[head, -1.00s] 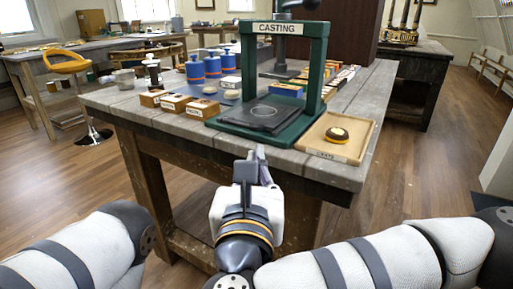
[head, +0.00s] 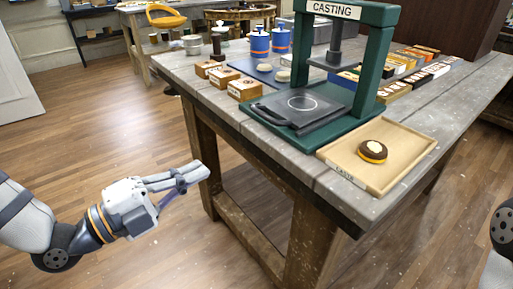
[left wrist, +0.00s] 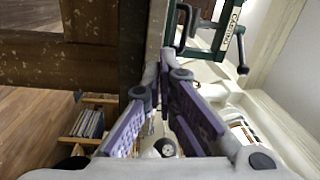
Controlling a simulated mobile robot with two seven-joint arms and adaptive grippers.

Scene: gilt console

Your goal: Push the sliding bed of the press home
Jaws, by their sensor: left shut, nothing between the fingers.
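The green press (head: 370,70) with its "CASTING" sign stands on the wooden workbench; its frame also shows sideways at the top of the left wrist view (left wrist: 241,50). Its dark sliding bed (head: 325,104), marked with a pale circle, sticks out toward the bench's front edge. A handle (head: 270,115) is on the bed's left front side. My left gripper (head: 203,172) is shut and empty, left of and lower in the picture than the bed, apart from it. Its fingertips meet in the left wrist view (left wrist: 164,60). My right gripper is out of view.
A wooden tray (head: 400,165) holding a round brown-and-yellow stamp (head: 373,151) sits right of the press. Small wooden boxes (head: 244,89) and blue jars (head: 260,42) stand to its left. The bench's front edge and leg (head: 199,150) are close to my left gripper. Open floor lies left.

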